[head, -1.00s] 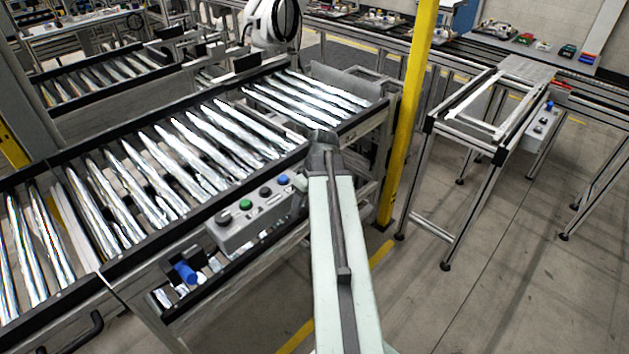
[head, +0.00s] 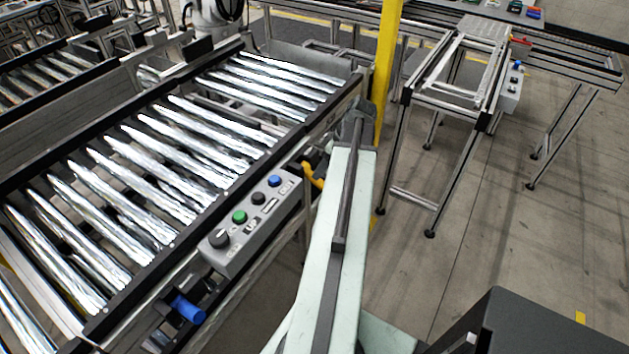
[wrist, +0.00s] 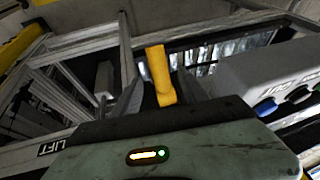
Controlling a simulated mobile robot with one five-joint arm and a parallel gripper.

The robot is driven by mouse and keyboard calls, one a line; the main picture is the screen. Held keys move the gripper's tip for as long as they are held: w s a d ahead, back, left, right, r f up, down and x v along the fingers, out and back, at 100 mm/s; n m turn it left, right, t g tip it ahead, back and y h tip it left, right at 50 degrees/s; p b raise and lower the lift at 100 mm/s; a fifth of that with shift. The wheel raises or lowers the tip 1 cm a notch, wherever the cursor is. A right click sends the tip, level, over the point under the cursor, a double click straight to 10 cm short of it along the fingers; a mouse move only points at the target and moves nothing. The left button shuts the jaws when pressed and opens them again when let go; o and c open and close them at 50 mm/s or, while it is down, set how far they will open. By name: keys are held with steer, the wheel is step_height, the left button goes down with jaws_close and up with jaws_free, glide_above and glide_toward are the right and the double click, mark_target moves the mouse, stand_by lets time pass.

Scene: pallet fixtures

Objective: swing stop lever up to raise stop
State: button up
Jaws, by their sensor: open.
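A yellow lever handle (wrist: 160,76), which I take for the stop lever, stands between the two dark fingers of my gripper (wrist: 161,95) in the wrist view. The fingers are apart, one on each side of it; I cannot tell whether either touches it. In the head view the yellow lever (head: 313,177) shows at the side of the roller conveyor, beyond the control box and just left of my arm. My arm hides the gripper there. The stop that it moves is not clearly visible.
A grey control box (head: 250,222) with several buttons hangs on the conveyor's side and also shows close at right in the wrist view (wrist: 250,75). A blue handle (head: 187,308) sits nearer. A yellow post (head: 386,75) stands just beyond my arm. A LIFT label (wrist: 57,147) is at left.

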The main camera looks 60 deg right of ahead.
steer(key=b+x, duration=0.5)
steer(key=x, duration=0.1)
steer(key=shift+f, duration=0.3)
steer(key=shift+r, duration=0.1)
jaws_close()
stand_by(0.9)
